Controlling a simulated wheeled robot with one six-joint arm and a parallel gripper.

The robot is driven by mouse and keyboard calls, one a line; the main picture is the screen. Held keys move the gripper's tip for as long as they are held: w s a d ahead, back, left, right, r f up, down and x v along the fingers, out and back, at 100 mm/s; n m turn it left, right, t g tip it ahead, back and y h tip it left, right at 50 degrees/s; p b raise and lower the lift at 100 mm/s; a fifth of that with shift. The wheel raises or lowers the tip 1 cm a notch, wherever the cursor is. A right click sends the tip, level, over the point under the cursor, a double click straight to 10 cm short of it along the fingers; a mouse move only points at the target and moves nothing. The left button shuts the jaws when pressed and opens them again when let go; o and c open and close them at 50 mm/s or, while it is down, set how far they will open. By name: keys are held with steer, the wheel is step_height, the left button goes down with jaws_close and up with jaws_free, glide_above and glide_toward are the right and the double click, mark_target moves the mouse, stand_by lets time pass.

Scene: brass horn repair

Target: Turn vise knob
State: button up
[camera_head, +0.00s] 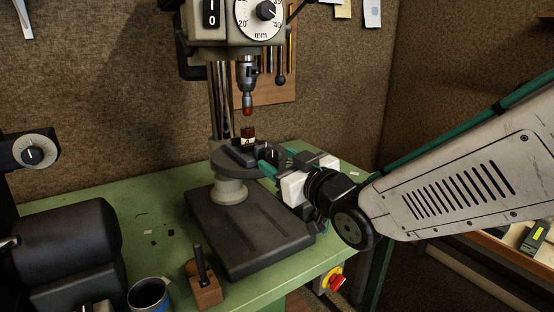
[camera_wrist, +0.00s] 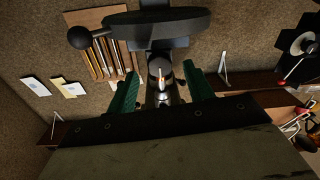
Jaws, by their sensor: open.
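The small dark vise (camera_head: 238,155) sits on the round table of the drill press, with a dark red and white piece standing upright at it. My gripper (camera_head: 281,160) reaches in from the right, its green fingers open beside the round table. The wrist view seems upside down; there the open fingers (camera_wrist: 161,92) stand left and right of a round, shiny metallic part (camera_wrist: 160,72) with an orange glint. A gap shows on both sides of it. I cannot tell whether this is the vise knob or the chuck behind it. The knob is not clear in the head view.
The drill press chuck (camera_head: 246,76) with a red tip hangs above the vise. A black ball handle (camera_wrist: 79,37) is close by in the wrist view. A wooden block (camera_head: 205,290), a cup (camera_head: 150,295) and a black machine (camera_head: 68,245) stand on the green bench (camera_head: 150,190).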

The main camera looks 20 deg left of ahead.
steer(key=shift+x, duration=0.8)
steer(key=c, duration=1)
